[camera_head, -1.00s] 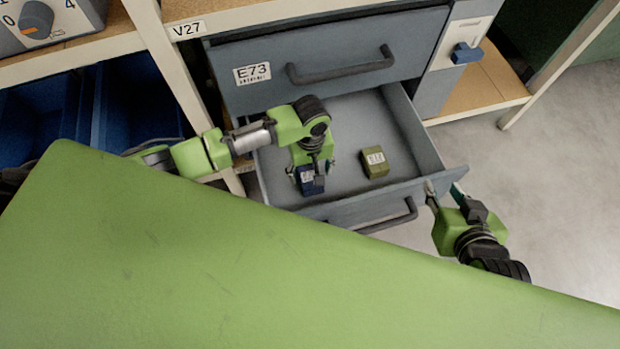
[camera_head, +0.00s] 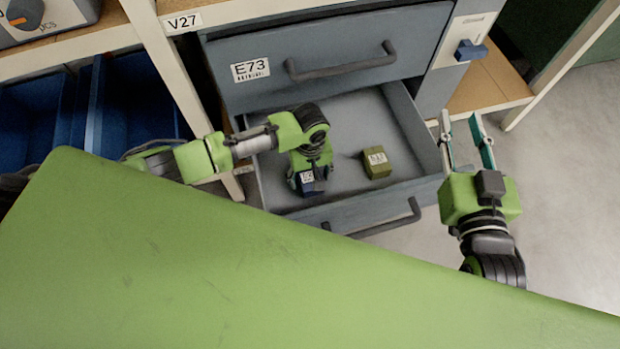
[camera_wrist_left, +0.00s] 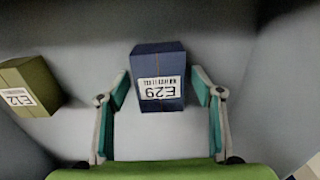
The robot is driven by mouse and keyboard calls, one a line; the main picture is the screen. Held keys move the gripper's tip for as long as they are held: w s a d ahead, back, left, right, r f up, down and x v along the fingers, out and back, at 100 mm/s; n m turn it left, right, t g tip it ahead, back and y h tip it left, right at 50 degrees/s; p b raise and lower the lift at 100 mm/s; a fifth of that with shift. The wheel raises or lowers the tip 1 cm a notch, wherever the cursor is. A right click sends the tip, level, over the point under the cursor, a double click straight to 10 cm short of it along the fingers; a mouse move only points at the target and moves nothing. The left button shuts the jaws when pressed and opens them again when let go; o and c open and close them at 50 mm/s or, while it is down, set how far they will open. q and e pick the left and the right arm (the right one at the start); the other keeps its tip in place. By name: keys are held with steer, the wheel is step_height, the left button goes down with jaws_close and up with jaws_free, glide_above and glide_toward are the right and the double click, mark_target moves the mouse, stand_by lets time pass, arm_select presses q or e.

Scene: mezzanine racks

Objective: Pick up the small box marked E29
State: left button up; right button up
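The small blue box marked E29 (camera_wrist_left: 158,72) sits on the drawer floor, its label readable in the left wrist view. It also shows in the head view (camera_head: 310,186), partly covered by my left gripper. My left gripper (camera_wrist_left: 163,88) is open, with one finger on each side of the box. A gap shows at the right finger; the left finger is very close to the box, and I cannot tell if it touches. My right gripper (camera_head: 460,118) is open and empty, outside the drawer at its right side.
The open grey drawer (camera_head: 335,112) also holds a green box marked E12 (camera_wrist_left: 30,86), to the right in the head view (camera_head: 376,162). A closed drawer marked E73 (camera_head: 345,62) is above it. The drawer's front panel and handle (camera_head: 385,224) stand close to my left gripper.

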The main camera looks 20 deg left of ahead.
arm_select(q)
steer(key=c, duration=1)
steer(key=shift+r, duration=0.15)
